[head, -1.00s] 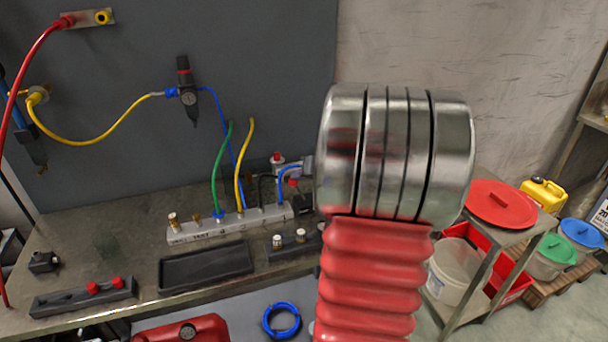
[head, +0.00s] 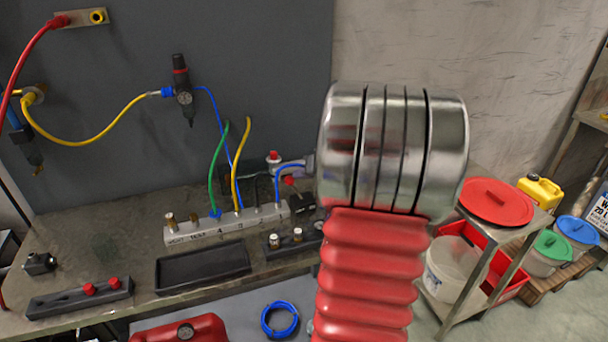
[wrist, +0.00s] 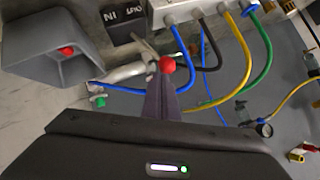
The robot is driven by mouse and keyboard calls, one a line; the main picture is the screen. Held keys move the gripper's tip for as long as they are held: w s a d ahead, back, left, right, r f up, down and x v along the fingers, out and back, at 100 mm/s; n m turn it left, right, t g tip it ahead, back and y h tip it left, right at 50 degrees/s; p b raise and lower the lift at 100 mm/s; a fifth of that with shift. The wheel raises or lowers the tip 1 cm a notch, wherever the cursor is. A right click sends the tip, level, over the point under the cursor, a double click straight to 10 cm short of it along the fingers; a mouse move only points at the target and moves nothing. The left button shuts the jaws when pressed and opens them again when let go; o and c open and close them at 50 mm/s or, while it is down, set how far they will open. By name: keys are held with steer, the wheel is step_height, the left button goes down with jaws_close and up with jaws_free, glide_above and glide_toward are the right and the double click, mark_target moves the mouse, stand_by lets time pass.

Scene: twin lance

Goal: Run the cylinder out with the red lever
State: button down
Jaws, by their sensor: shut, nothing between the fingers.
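The red ball knob of the lever (wrist: 167,64) shows in the wrist view, directly beyond the tips of my gripper (wrist: 163,84). My gripper's dark fingers are together and hold nothing; whether they touch the knob I cannot tell. A silver, cylinder-like body (wrist: 124,71) lies just left of the knob. In the head view a small red lever (head: 289,180) shows beside the white manifold (head: 200,231). My gripper is hidden in the head view.
Blue, black, yellow and green hoses rise from the manifold. A grey funnel-shaped housing (wrist: 35,62) with a red button inside stands left of the knob in the wrist view. A black tray (head: 202,267) lies on the bench. A cart with a red lid (head: 496,201) stands right.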

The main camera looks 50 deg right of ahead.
steer(key=w+d+r+v, duration=0.1)
steer(key=d+r+v, duration=0.1)
steer(key=v, duration=1)
steer(key=shift+s+a+r, duration=0.2)
steer(key=shift+a+r, duration=0.05)
steer(key=shift+a, duration=0.2)
